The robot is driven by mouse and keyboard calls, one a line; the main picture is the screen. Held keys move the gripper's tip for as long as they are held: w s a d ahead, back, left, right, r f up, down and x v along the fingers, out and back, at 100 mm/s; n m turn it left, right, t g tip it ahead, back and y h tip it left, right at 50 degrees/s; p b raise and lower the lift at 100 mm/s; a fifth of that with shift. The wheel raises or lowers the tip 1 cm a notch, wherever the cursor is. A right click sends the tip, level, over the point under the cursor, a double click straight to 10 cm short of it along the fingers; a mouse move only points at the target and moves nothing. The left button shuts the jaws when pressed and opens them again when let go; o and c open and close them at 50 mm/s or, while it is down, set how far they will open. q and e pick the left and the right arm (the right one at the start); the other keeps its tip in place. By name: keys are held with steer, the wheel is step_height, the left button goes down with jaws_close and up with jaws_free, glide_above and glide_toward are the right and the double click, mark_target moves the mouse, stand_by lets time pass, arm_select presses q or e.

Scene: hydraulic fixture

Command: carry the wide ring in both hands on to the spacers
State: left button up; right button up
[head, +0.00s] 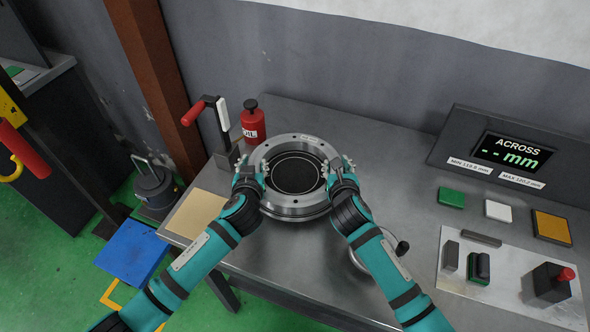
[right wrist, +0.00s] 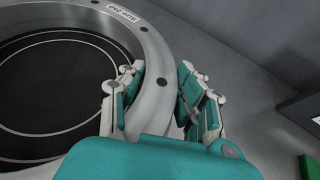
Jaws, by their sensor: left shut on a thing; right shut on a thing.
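The wide ring (head: 285,144) is a grey metal ring with dark holes in its rim, around a black disc (head: 295,174) with a thin light circle. My left gripper (head: 249,175) is shut on the ring's left side. My right gripper (head: 341,170) is shut on its right side. In the right wrist view, the fingers of my right gripper (right wrist: 160,92) straddle the wall of the ring (right wrist: 153,50), one inside and one outside. I cannot tell the spacers apart; the ring and grippers may hide them. The gap beneath the ring cannot be judged.
A red oil bottle (head: 252,120) and a red-handled lever (head: 207,112) stand close behind and left of the ring. A tan pad (head: 196,213) lies at left. A round-knobbed part (head: 402,248) is near my right forearm. A control plate (head: 510,270) and display (head: 512,152) are at right.

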arm_select(q)
jaws_close()
arm_select(e)
jaws_close()
arm_select(q)
steer(key=shift+w+r, duration=0.15)
steer(key=shift+r, duration=0.15)
arm_select(e)
steer(key=shift+w+r, duration=0.15)
steer(key=shift+r, duration=0.2)
